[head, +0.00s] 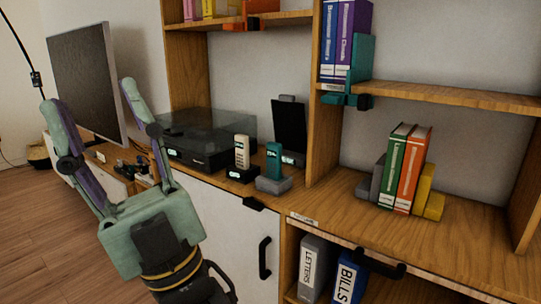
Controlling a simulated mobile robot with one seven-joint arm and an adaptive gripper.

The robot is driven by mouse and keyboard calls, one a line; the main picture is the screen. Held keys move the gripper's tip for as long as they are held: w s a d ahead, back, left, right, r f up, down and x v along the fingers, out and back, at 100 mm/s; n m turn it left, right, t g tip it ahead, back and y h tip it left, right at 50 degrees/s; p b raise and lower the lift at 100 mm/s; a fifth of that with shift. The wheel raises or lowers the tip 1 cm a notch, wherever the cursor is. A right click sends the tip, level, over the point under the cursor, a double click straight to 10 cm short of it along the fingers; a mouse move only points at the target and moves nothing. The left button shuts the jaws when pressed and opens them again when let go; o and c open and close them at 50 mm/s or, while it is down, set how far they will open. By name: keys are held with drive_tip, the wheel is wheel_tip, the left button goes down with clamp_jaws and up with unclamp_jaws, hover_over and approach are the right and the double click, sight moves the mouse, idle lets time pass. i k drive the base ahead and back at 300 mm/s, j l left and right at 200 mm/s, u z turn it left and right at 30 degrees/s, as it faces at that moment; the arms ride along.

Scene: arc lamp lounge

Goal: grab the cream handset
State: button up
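The cream handset (242,150) stands upright in a dark cradle (241,174) on the cabinet top, near its front edge, at the picture's middle. A teal handset (274,157) stands close on its right in a grey base (273,184). My gripper (91,95) is at the left, with its two fingers spread wide and pointing up in the picture. It is open, with nothing seen held between the fingers. It is well to the left of the cream handset and apart from it. No part of my arm covers the cream handset.
A turntable with a clear lid (205,135) sits left of and behind the cream handset. A black upright panel (289,126) stands behind the teal handset. A wooden shelf upright (325,120) rises to the right. A television (88,80) stands behind my gripper.

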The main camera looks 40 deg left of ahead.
sight(241, 141)
drive_tip(key=u, duration=1.8)
drive_tip(key=i+l+u, duration=0.2)
drive_tip(key=i, duration=0.3)
drive_tip(key=i+l+u, duration=0.2)
drive_tip(key=i+l, duration=0.2)
